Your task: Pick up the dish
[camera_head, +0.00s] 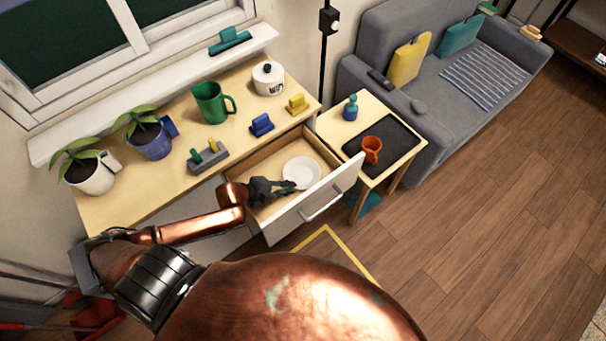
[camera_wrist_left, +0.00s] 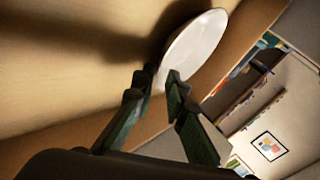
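The dish (camera_head: 301,172) is a round white plate in the pulled-out drawer (camera_head: 286,224) of the wooden desk. My left gripper (camera_head: 292,187) reaches into the drawer from the left, its fingertips at the dish's near-left edge. In the left wrist view the dish (camera_wrist_left: 196,45) appears beyond the dark fingers of my left gripper (camera_wrist_left: 160,83). The fingers stand apart, with the dish's rim between or just beyond their tips. I cannot tell whether either finger touches it. My right gripper is not in view.
The drawer's white front wall (camera_head: 318,200) stands close to the dish. The desk above holds a green mug (camera_head: 212,103), a lidded white pot (camera_head: 268,78) and potted plants. A side table to the right holds an orange mug (camera_head: 371,151) on a dark mat.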

